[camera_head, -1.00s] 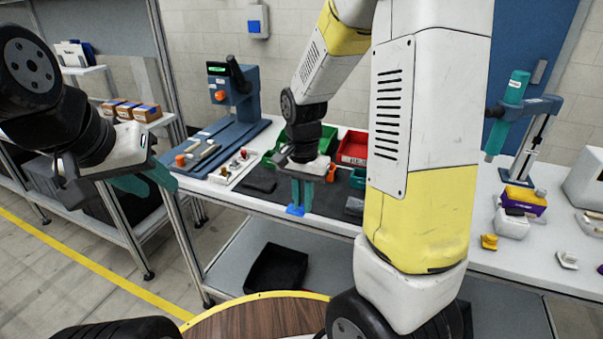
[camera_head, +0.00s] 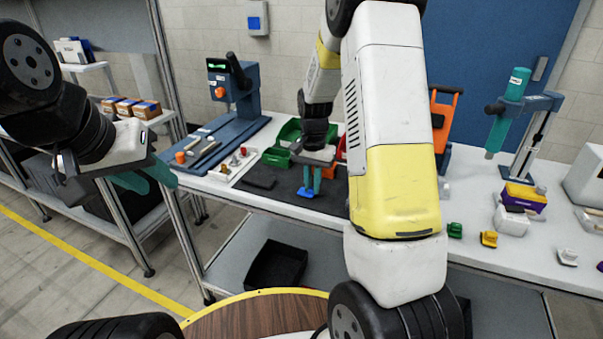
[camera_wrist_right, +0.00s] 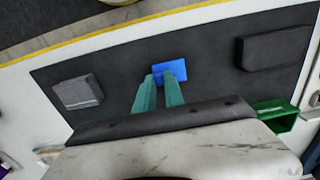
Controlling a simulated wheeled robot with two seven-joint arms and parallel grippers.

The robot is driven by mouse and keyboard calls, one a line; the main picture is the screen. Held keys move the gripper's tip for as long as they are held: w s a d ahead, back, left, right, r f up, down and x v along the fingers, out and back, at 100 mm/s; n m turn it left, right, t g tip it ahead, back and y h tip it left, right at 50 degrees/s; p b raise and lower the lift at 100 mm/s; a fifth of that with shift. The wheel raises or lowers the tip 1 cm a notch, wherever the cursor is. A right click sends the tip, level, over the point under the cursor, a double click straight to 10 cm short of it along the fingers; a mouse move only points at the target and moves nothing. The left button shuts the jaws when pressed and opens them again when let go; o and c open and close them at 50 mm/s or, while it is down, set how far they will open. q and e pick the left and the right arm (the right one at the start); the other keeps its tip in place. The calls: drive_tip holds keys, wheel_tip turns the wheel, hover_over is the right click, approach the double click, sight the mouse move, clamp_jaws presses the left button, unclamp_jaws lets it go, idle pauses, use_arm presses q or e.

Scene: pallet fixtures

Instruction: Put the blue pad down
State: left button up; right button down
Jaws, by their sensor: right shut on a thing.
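The blue pad (camera_head: 306,192) is small and flat and sits between the teal fingertips of my right gripper (camera_head: 311,187). It also shows in the right wrist view (camera_wrist_right: 170,68), where my right gripper (camera_wrist_right: 160,78) is shut on it. The pad is over the dark mat (camera_head: 287,196) on the white table; I cannot tell whether it touches the mat. My left gripper (camera_head: 150,180) is empty, with its teal fingers apart, left of the table and away from the pad.
On the mat, a grey block (camera_wrist_right: 78,92) and a dark block (camera_wrist_right: 275,47) lie on either side of the pad. Green bins (camera_head: 287,137) stand behind the mat. A blue press (camera_head: 232,85) stands at the back left. Bare mat surrounds the pad.

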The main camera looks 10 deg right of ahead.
sight(312, 188)
drive_tip(key=c, duration=1.4)
unclamp_jaws()
drive_tip(key=shift+f, duration=0.1)
drive_tip(key=shift+c, duration=0.2)
wheel_tip(312, 188, up, 12)
drive_tip(key=s+a+r+n+t, duration=0.1)
drive_tip(key=s+r+n+t, duration=0.1)
drive_tip(key=s, duration=0.6)
drive_tip(key=s+a+r+n+t+y, duration=0.1)
drive_tip(key=s+r+n+t, duration=0.1)
drive_tip(key=s+r, duration=0.3)
drive_tip(key=s+a+r+n+t+y, duration=0.1)
drive_tip(key=s+a+r+n+t, duration=0.1)
drive_tip(key=s, duration=0.8)
wheel_tip(312, 188, up, 2)
drive_tip(key=shift+s+r+n, duration=0.1)
drive_tip(key=shift+s+n, duration=0.2)
drive_tip(key=shift+n, duration=0.4)
